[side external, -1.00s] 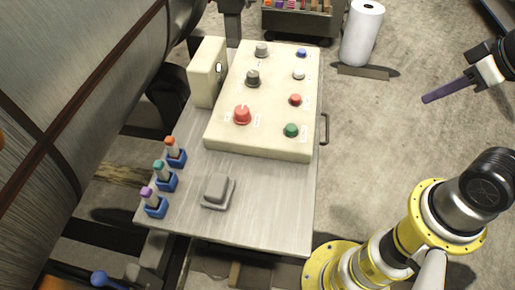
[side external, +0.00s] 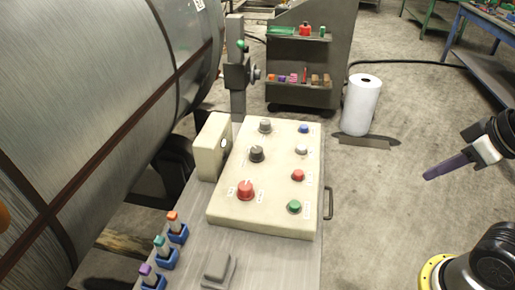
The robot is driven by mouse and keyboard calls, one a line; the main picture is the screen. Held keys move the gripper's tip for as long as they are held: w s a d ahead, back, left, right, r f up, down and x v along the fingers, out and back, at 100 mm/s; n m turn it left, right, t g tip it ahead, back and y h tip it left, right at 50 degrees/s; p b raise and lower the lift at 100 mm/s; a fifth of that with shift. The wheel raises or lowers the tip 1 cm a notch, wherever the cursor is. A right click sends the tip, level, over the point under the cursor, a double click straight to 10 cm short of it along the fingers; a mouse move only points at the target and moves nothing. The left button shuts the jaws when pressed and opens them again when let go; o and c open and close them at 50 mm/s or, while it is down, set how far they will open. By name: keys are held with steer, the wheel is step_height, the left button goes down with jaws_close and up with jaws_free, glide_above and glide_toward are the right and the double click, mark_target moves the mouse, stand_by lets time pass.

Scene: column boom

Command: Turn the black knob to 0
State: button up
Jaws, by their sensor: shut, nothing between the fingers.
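The black knob (side external: 256,154) stands on the sloped cream control panel (side external: 222,213), on its left side between a grey knob (side external: 265,126) and a larger red knob (side external: 245,190). Small white labels sit beside the knobs, too small to read, so I cannot tell the black knob's setting. My gripper (side external: 428,177) is at the right, well away from the panel and above the floor. Its purple fingers are together, with nothing held, and point left toward the panel.
Blue, white, red and green buttons (side external: 294,207) line the panel's right side. A cream box (side external: 211,146) stands at its left. Coloured plugs in blue holders (side external: 166,262) and a grey block (side external: 216,267) are in front. Open space lies between panel and gripper.

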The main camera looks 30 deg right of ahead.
steer(key=shift+o, duration=2.3)
steer(key=shift+s+f+m, duration=0.1)
steer(key=shift+s+m, duration=0.15)
steer(key=shift+m, duration=0.15)
steer(key=o, duration=0.5)
steer(key=shift+m, duration=0.9)
steer(key=r, duration=0.1)
steer(key=w+r, duration=0.1)
steer(key=r, duration=0.2)
steer(key=shift+w+r, duration=0.3)
steer(key=shift+o, duration=0.7)
steer(key=w+r+m, duration=0.1)
steer(key=w+r, duration=0.2)
steer(key=r, duration=0.2)
steer(key=shift+w+a, duration=0.25)
steer(key=shift+w, duration=0.15)
steer(key=w+r+m, duration=0.2)
steer(key=w+r, duration=0.2)
steer(key=w, duration=0.1)
steer(key=m+g, duration=0.1)
steer(key=g, duration=0.4)
glide_above(257, 148)
step_height(257, 148, down, 16)
step_height(257, 148, down, 12)
steer(key=shift+s+f, duration=0.1)
steer(key=shift+f, duration=0.1)
